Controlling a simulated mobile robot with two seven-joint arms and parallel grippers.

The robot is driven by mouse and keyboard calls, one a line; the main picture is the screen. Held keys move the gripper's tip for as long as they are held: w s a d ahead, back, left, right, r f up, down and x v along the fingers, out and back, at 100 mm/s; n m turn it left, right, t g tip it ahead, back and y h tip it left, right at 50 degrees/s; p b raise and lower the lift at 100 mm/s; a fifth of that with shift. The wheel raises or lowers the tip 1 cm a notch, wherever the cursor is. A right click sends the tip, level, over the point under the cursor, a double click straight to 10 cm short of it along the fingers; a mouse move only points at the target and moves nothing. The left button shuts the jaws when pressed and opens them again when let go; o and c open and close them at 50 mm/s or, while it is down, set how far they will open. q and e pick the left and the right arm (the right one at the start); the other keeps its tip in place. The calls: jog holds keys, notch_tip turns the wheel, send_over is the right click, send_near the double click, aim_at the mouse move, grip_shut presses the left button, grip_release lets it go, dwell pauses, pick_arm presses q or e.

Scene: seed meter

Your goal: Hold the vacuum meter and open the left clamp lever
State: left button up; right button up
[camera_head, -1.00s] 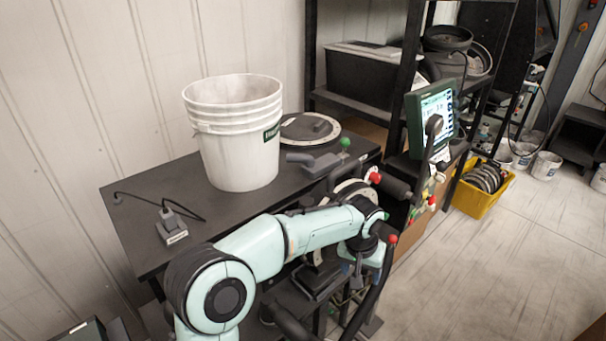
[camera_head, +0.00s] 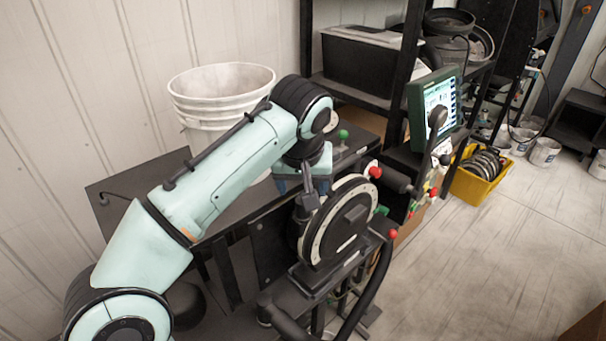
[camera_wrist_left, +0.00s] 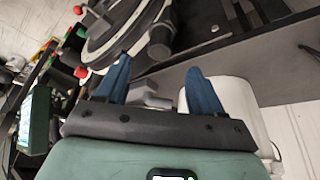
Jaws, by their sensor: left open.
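The vacuum meter (camera_head: 346,224) is a round black disc with a pale metal rim, standing upright on a dark base in the head view. Its rim and black face also show at the top of the left wrist view (camera_wrist_left: 122,30). My left gripper (camera_head: 300,187) is at the upper left of the disc, with its blue fingers pointing down. In the left wrist view the fingers (camera_wrist_left: 160,78) are spread apart. A grey lever-like part (camera_head: 308,190) stands at the disc's upper left, close to the fingers; contact cannot be told. My right gripper is not in view.
A white bucket (camera_head: 212,85) stands on the dark table behind my left arm. Red-knobbed handles (camera_head: 375,172) and a green-framed screen (camera_head: 436,108) are right of the disc. A yellow crate (camera_head: 470,188) sits on the floor.

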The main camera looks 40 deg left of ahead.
pick_arm(q)
jog(key=b+x, duration=0.1)
jog(key=x, duration=0.7)
jog(key=shift+w+a+f, duration=0.1)
jog(key=shift+w+f, duration=0.05)
jog(key=shift+f, duration=0.05)
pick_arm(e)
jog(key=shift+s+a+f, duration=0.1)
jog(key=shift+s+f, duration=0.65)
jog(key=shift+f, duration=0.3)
